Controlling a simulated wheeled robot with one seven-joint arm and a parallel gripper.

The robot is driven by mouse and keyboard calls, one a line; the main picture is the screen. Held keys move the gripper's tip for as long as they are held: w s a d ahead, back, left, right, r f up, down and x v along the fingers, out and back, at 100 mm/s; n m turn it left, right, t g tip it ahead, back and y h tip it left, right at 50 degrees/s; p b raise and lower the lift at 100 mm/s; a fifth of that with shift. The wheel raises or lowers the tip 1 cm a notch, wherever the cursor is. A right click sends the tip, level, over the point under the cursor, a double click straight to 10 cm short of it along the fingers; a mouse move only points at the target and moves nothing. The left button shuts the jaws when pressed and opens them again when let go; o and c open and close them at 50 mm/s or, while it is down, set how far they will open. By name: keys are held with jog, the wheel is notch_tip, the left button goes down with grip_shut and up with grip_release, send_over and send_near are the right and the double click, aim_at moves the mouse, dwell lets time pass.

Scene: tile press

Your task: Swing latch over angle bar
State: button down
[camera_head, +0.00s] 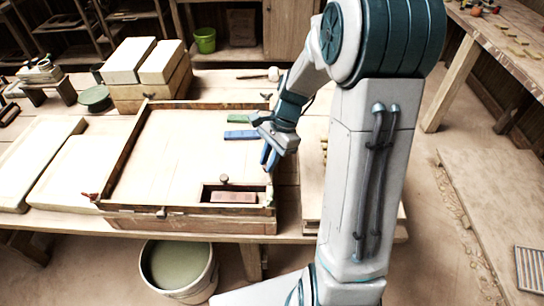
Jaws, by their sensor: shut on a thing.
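A pale wooden press bed (170,150) lies on the table, framed by dark bars. The right-hand bar (273,188) runs along the bed's right side, partly behind my gripper. A small metal fitting that looks like a latch (161,212) sits at the middle of the front edge. My gripper (268,160) reaches down at the right-hand bar with its blue fingers closed on a small part. The fingers and wrist hide that part, so I cannot tell its shape or whether it lies over the bar.
A recess with a reddish block (233,197) and a knob (224,179) is at the bed's front right. Blue (241,135) and green (240,118) strips lie left of my gripper. Pale slabs (75,170) lie left; stacked blocks (145,62) stand behind. A bucket (178,285) is below.

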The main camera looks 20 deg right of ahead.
jog(key=n, duration=0.1)
jog(key=a+n+g, duration=0.1)
jog(key=n, duration=0.1)
jog(key=n+p, duration=0.1)
jog(key=shift+a+r+n+g+h, duration=0.1)
jog(key=shift+a+n+g+h, duration=0.2)
jog(key=shift+a+h, duration=0.1)
jog(key=n, duration=0.2)
jog(key=a+n+h, duration=0.1)
jog(key=shift+s+a+n+g+p, duration=0.1)
jog(key=shift+s+n+g+p, duration=0.05)
jog(key=shift+n+g+p, duration=0.2)
jog(key=n, duration=0.1)
jog(key=a+n+h, duration=0.1)
jog(key=n, duration=0.1)
jog(key=shift+s+n+g+h, duration=0.25)
jog(key=shift+s+g+h, duration=0.05)
jog(key=shift+s+g, duration=0.05)
jog(key=shift+s+a+n+h, duration=0.15)
jog(key=shift+s+n+h, duration=0.15)
jog(key=shift+n, duration=0.45)
jog(key=shift+s+a+n+h, duration=0.15)
jog(key=shift+n+h, duration=0.15)
jog(key=shift+n, duration=0.45)
jog(key=c, duration=1.3)
grip_release()
jog(key=shift+c, duration=0.2)
